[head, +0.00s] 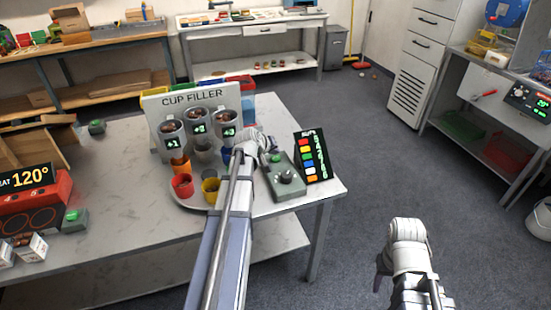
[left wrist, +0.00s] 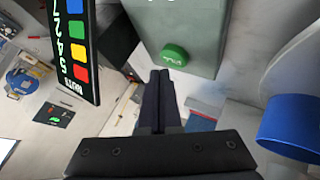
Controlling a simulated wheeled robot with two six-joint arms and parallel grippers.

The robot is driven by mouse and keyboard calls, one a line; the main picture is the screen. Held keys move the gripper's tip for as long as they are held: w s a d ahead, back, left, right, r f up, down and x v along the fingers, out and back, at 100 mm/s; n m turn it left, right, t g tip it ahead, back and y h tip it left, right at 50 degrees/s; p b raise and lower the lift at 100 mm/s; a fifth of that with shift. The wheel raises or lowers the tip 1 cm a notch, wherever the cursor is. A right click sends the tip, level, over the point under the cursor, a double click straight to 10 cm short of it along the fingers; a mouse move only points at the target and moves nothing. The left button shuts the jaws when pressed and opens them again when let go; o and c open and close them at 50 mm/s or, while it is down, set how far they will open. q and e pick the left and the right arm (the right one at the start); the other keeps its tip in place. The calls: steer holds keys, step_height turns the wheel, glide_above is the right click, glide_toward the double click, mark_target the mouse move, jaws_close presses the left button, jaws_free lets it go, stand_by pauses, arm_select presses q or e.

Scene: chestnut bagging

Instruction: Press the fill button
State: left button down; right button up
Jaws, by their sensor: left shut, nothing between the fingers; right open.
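The grey control box (head: 288,190) stands near the right end of the table, with a dark round knob on top. Its green button (head: 275,157) is at the box's far end, partly beside my left gripper (head: 268,148). In the left wrist view the green button (left wrist: 174,56) sits on the box's pale face. My left gripper (left wrist: 160,74) is shut and empty, its fingertips very close to the button's edge; I cannot tell whether they touch. My right gripper (head: 382,264) is off the table at the lower right, its fingers mostly hidden.
The cup filler (head: 190,98) stands behind a round tray (head: 184,199) of coloured cups, left of my left arm. A black colour-list sign (head: 312,157) stands right beside the control box. A blue cup (left wrist: 291,124) is close at the right in the left wrist view.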

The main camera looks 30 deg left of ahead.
mark_target(275, 160)
arm_select(q)
steer(key=shift+f+b, duration=0.4)
steer(key=shift+f, duration=0.05)
steer(key=shift+f+b, duration=0.35)
stand_by(0.5)
steer(key=shift+r, duration=0.15)
stand_by(0.3)
steer(key=shift+r+p, duration=0.65)
steer(key=shift+p, duration=0.2)
step_height(275, 160, up, 5)
steer(key=p, duration=0.5)
steer(key=shift+r, duration=0.1)
stand_by(0.4)
